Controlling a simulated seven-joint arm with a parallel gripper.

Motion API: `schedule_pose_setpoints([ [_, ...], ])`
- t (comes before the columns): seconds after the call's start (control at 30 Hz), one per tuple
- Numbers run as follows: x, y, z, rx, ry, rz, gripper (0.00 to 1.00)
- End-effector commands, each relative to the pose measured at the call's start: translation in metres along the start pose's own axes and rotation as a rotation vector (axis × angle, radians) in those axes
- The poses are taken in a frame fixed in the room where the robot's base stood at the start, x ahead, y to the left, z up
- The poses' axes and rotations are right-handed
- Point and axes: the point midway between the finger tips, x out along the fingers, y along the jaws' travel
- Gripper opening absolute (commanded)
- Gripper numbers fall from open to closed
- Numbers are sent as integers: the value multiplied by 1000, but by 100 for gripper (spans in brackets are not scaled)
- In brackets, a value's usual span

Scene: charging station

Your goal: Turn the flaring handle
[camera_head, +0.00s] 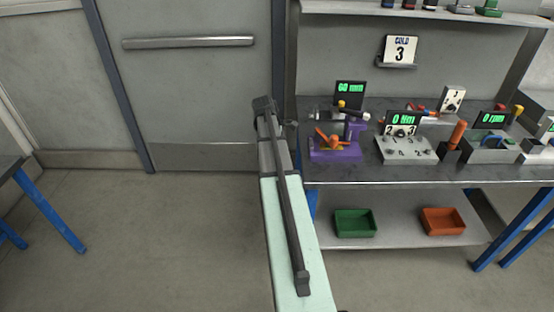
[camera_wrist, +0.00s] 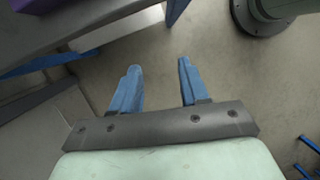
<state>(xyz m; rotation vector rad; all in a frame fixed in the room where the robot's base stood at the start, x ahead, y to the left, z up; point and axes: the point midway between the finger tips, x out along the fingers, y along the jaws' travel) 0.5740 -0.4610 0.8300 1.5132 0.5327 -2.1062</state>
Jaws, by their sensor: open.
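A purple fixture (camera_head: 335,155) stands at the left end of the bench top, with an orange handle (camera_head: 328,140) and a yellow part on it. It looks like the flaring tool, though I cannot tell for certain which part is the flaring handle. A display reading "60 mm" (camera_head: 350,88) stands behind it. In the wrist view, a purple corner (camera_wrist: 36,5) shows at the top left. My gripper (camera_wrist: 158,67) has two blue fingers spread apart with nothing between them. They point over the floor beside the bench. The fingers cannot be made out in the head view.
The bench top (camera_head: 455,174) carries a grey "0 Nm" box (camera_head: 405,152) and a "0 rpm" unit (camera_head: 490,150) to the right. A green bin (camera_head: 355,223) and an orange bin (camera_head: 443,221) sit on the lower shelf. The floor (camera_head: 170,240) to the left is clear.

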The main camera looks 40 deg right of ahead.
Motion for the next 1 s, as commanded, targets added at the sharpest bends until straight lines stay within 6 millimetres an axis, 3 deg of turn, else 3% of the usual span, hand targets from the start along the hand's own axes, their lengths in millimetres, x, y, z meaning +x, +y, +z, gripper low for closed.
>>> schedule_pose_setpoints([
  [0.3, 16, -11, -18, 11, 2, -9, 45],
  [0.77, 18, -12, -19, 22, 4, -8, 45],
  [1.0, 23, -11, -27, 247, 44, 28, 45],
])
